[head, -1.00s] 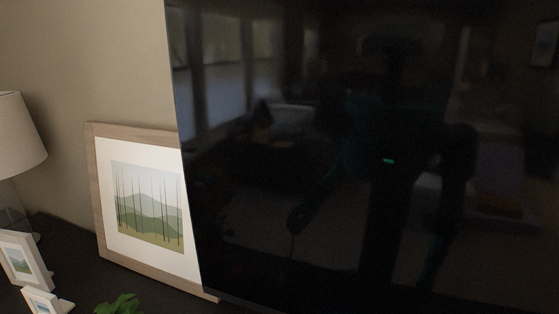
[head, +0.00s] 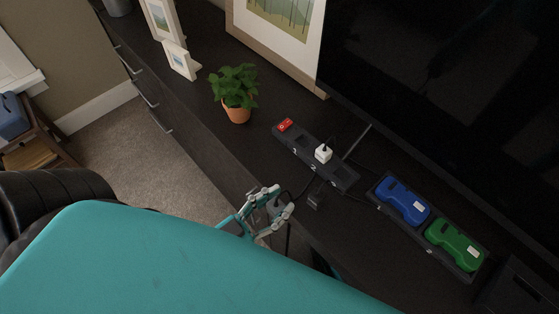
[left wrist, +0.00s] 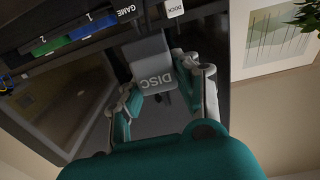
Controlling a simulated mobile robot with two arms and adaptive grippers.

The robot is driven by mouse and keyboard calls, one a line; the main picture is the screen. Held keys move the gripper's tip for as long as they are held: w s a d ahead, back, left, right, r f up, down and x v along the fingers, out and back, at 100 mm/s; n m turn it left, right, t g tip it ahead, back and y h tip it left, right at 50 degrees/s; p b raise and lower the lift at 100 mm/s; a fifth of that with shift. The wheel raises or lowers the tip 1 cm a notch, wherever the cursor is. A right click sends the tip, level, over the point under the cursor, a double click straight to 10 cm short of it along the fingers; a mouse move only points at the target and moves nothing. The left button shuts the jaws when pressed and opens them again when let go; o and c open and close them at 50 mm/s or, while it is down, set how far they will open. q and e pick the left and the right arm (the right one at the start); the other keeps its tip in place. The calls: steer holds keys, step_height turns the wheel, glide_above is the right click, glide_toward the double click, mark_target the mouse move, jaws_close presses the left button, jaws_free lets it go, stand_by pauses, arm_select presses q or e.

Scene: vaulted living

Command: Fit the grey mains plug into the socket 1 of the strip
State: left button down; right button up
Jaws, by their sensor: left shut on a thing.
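The dark power strip (head: 341,175) lies on the cabinet top, with a red switch (head: 285,125) at its left end. A white plug (head: 323,153) with a black cord sits in its middle part; the place near the switch, by label 1, looks empty. My left gripper (head: 271,207) is shut on the grey plug, in front of the strip and apart from it. In the left wrist view, the grey plug (left wrist: 153,77) is marked DISC and sits between the fingers (left wrist: 166,92). The plug's pins cannot be made out. My right gripper is out of view.
A dark block (head: 315,201) lies just in front of the strip among cords. A potted plant (head: 237,92) stands left of the strip. Blue (head: 403,203) and green (head: 455,244) cases lie in a tray at right. The television (head: 430,90) stands behind.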

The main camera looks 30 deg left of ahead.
arm_select(q)
steer(key=shift+s+d+f+h, duration=0.2)
steer(key=shift+s+f+h, duration=0.3)
steer(key=shift+s+f, duration=0.1)
steer(key=shift+r, duration=0.1)
steer(key=shift+w, duration=0.1)
steer(key=shift+w+a, duration=0.2)
steer(key=shift+w, duration=0.15)
steer(key=w+a, duration=0.2)
steer(key=w, duration=0.2)
steer(key=w+a+f, duration=0.1)
steer(key=w+a, duration=0.1)
steer(key=w, duration=0.2)
steer(key=w+a, duration=0.2)
steer(key=w, duration=0.2)
steer(key=shift+w+a+f, duration=0.1)
steer(key=shift+w+f, duration=0.1)
steer(key=shift+w, duration=0.15)
steer(key=shift+w+a, duration=0.3)
steer(key=shift+w, duration=0.3)
step_height(320, 180, down, 2)
steer(key=shift+s, duration=0.1)
steer(key=shift+f+p, duration=0.35)
steer(key=shift+p, duration=0.05)
steer(key=shift+d+f, duration=0.1)
steer(key=shift+f, duration=0.15)
